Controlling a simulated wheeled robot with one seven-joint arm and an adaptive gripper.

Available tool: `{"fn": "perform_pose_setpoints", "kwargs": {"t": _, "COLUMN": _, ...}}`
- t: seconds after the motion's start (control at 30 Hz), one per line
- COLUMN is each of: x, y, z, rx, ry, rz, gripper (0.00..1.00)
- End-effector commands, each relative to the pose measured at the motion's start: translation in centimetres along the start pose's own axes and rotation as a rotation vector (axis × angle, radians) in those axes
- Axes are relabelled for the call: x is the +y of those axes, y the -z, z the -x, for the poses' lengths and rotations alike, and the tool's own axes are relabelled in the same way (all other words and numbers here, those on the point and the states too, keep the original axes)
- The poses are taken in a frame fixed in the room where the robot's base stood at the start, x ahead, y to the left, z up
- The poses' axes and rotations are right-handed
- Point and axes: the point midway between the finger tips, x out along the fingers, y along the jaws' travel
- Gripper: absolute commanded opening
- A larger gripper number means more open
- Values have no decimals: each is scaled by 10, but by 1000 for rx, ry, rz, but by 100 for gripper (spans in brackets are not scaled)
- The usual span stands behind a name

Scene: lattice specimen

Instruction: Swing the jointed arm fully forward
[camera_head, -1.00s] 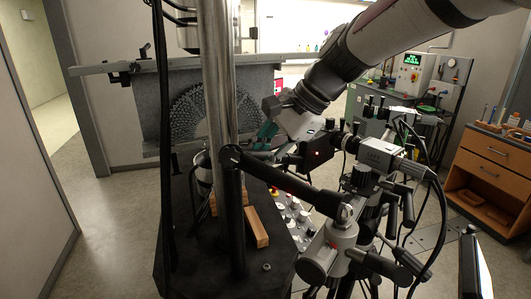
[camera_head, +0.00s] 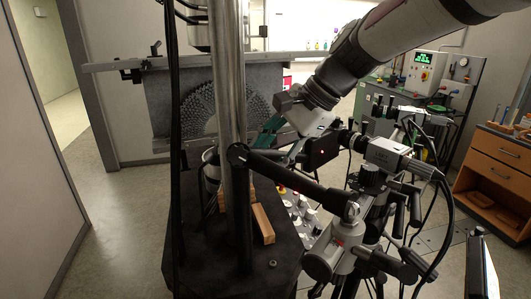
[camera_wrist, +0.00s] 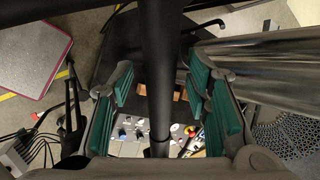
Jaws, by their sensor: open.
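The jointed arm (camera_head: 290,180) is a black bar in the head view. It runs from a pivot on the upright column (camera_head: 228,80) down to the right, to a grey joint (camera_head: 345,228). My gripper (camera_head: 281,142) has teal finger pads and is above and behind the bar's column half. In the wrist view my gripper (camera_wrist: 160,88) is open. A black bar, seemingly the jointed arm (camera_wrist: 157,70), passes through the gap between its fingers, with space on both sides. I cannot tell whether the bar lies at fingertip depth.
A frame with a perforated disc (camera_head: 200,115) stands behind the column. Wooden blocks (camera_head: 262,223) lie on the black base (camera_head: 230,270). Cameras with cables (camera_head: 390,152) crowd the right side. A wooden drawer cabinet (camera_head: 495,165) stands farther right. Open floor lies at left.

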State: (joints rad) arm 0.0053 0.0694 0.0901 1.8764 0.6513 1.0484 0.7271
Motion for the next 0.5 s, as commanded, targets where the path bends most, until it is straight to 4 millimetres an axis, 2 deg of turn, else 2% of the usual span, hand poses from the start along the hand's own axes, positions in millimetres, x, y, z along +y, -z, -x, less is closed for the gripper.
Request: {"fn": "perform_pose_setpoints", "kwargs": {"t": 0.5, "x": 1, "y": -1, "z": 40, "rx": 1, "ry": 1, "rz": 0, "gripper": 44}}
